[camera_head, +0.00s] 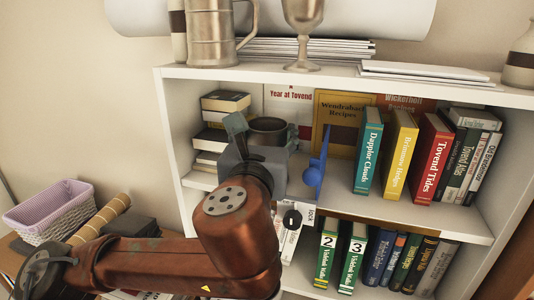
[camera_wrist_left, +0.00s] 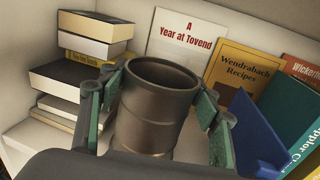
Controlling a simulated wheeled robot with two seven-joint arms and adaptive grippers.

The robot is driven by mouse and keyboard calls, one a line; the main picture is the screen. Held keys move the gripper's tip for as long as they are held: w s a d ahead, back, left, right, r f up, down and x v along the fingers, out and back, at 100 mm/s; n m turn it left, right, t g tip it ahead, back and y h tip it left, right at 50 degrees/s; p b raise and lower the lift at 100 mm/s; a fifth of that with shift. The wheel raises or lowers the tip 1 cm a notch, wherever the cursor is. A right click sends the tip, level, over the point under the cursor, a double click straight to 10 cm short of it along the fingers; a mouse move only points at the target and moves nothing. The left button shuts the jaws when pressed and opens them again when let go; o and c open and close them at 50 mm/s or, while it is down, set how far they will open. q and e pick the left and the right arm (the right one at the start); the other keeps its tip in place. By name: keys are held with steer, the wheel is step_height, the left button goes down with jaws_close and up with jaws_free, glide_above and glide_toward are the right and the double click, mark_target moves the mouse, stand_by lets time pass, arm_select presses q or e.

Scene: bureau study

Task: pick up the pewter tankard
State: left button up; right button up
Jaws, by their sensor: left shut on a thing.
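The pewter tankard (camera_head: 268,130), a dark grey banded metal vessel, stands upright in the upper compartment of the white bookcase. In the left wrist view the tankard (camera_wrist_left: 158,105) shows its open rim and banded side; no handle is visible there. My left gripper (camera_head: 264,140) reaches into the compartment and is shut on it, with a greenish finger pad on each side of its body. In the left wrist view my left gripper (camera_wrist_left: 163,115) hides its lower part, so I cannot tell whether its base touches the shelf. My right gripper is not in view.
A blue upright object (camera_head: 316,165) stands just right of the gripper, before the recipe book (camera_head: 345,110). Stacked books (camera_head: 225,102) are at the left. A lighter tankard with a handle (camera_head: 207,35) and a goblet (camera_head: 303,25) stand on top. Shelf boards bound the compartment.

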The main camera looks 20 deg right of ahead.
arm_select(q)
steer(key=c, duration=0.4)
steer(key=shift+r, duration=0.2)
steer(key=shift+c, duration=0.2)
